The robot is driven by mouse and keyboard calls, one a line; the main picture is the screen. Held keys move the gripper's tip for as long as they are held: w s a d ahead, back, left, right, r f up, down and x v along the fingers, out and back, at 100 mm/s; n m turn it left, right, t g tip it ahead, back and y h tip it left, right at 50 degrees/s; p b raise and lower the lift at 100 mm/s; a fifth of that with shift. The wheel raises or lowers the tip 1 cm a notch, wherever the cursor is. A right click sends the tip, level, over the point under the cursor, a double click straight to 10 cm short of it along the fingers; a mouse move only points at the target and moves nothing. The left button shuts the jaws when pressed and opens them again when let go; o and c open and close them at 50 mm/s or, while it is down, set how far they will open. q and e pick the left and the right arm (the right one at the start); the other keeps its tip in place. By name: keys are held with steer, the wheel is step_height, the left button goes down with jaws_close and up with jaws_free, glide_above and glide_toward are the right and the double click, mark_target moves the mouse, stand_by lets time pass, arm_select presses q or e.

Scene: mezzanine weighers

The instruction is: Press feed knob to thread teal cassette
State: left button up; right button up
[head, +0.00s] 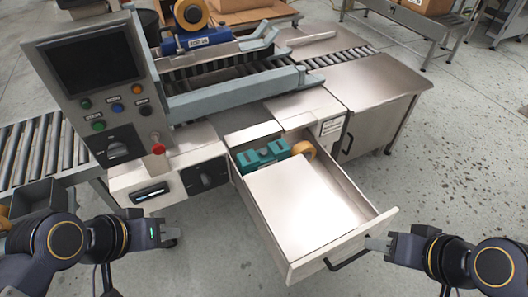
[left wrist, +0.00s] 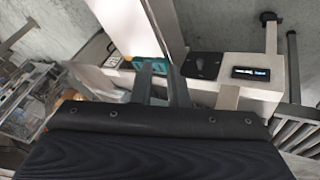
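The teal cassette (head: 262,155) lies at the back of the open drawer (head: 345,240); part of it also shows in the left wrist view (left wrist: 147,62). A black knob (head: 207,178), which looks like the feed knob, is on the machine front left of the drawer; its dark plate shows in the left wrist view (left wrist: 203,66). My left gripper (head: 168,233) is empty, below and left of this knob, not touching it. Its fingers (left wrist: 160,80) look slightly apart. My right gripper (head: 370,243) is at the right end of the drawer handle (head: 347,262); its grip is unclear.
A control panel (head: 95,75) with a screen, buttons and another dark knob (head: 118,150) stands at left. A red button (head: 158,149) and small display (head: 150,192) are near the knob. An orange roll (head: 304,149) and pale plate (head: 292,203) are in the drawer.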

arm_select(q)
jaws_close()
stand_by(1.4)
